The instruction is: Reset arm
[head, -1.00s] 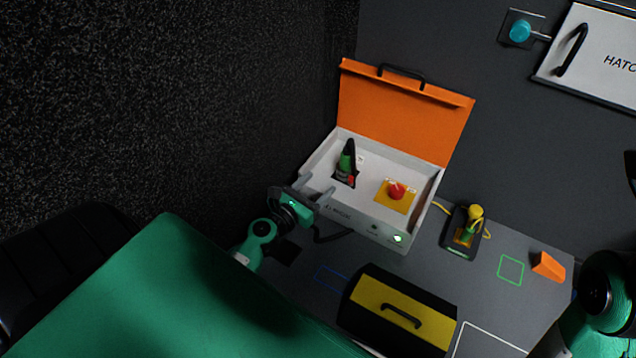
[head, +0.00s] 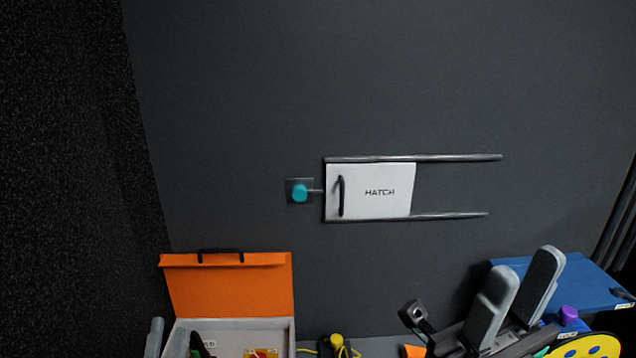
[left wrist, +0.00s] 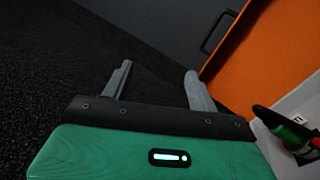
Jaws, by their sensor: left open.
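My left gripper (head: 167,338) shows only as two grey fingertips at the bottom left of the head view, at the left edge of the white case. In the left wrist view its fingers (left wrist: 160,82) are spread with nothing between them, left of the orange lid. My right gripper (head: 525,275) is at the lower right of the head view. Its two grey fingers point upward and stand apart, with nothing seen between them. The rest of the left arm is out of the head view.
The white case (head: 283,326) stands with its orange lid (head: 230,290) raised. A black-and-green item (left wrist: 288,131) is inside. A white hatch (head: 385,205) and teal knob (head: 300,193) are on the wall. A blue box (head: 590,284) is behind the right gripper.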

